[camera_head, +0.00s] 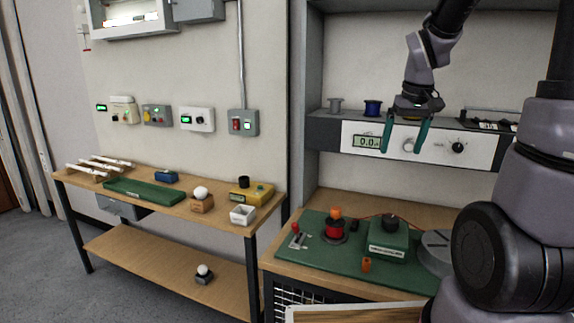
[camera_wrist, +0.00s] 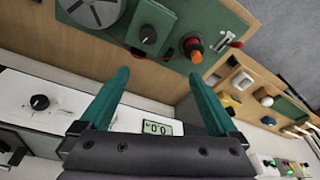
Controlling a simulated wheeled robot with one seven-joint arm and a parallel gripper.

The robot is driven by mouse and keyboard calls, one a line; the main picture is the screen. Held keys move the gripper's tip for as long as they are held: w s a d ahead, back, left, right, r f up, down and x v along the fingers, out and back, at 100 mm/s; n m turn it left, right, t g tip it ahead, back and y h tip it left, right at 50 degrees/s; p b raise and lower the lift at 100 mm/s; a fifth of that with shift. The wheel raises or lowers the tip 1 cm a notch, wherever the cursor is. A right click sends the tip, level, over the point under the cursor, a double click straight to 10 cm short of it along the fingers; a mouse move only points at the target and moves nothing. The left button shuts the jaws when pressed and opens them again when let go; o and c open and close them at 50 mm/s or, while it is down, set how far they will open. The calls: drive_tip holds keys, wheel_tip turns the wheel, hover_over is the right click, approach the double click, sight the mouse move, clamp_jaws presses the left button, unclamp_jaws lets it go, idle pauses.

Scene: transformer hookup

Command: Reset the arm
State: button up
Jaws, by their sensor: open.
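My gripper (camera_head: 404,138) is open and empty, with two teal fingers pointing down. In the head view it hangs in front of the white meter panel (camera_head: 480,148) of the grey shelf unit, above the green mat (camera_head: 310,262). In the wrist view my gripper (camera_wrist: 162,90) has its fingers spread, with bench surface seen between them. On the mat are a red coil with an orange top (camera_head: 335,227), a green box with a black knob (camera_head: 388,238), a red-handled switch (camera_head: 296,235) and a small orange piece (camera_head: 366,264). A grey disc (camera_head: 436,250) is partly hidden by my arm.
The panel display (camera_head: 367,142) reads about 0.0. A blue spool (camera_head: 373,108) and a grey spool (camera_head: 335,105) stand on the shelf. A wooden side bench (camera_head: 225,217) at left holds a green board, a yellow box and small parts. Several boxes with lit displays hang on the wall.

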drive_tip(key=s+a+r+m+t+y, duration=0.1)
drive_tip(key=s+a+r+m+t, duration=0.1)
drive_tip(key=s+r, duration=0.3)
drive_tip(key=s+a+r+m+t+y, duration=0.1)
drive_tip(key=s+a+r+m+t, duration=0.1)
drive_tip(key=s+r, duration=0.4)
drive_tip(key=s+a, duration=0.1)
drive_tip(key=s, duration=0.2)
drive_tip(key=shift+s+r, duration=0.2)
drive_tip(key=shift+s, duration=0.2)
drive_tip(key=shift+w+d, duration=0.1)
drive_tip(key=shift+w, duration=0.05)
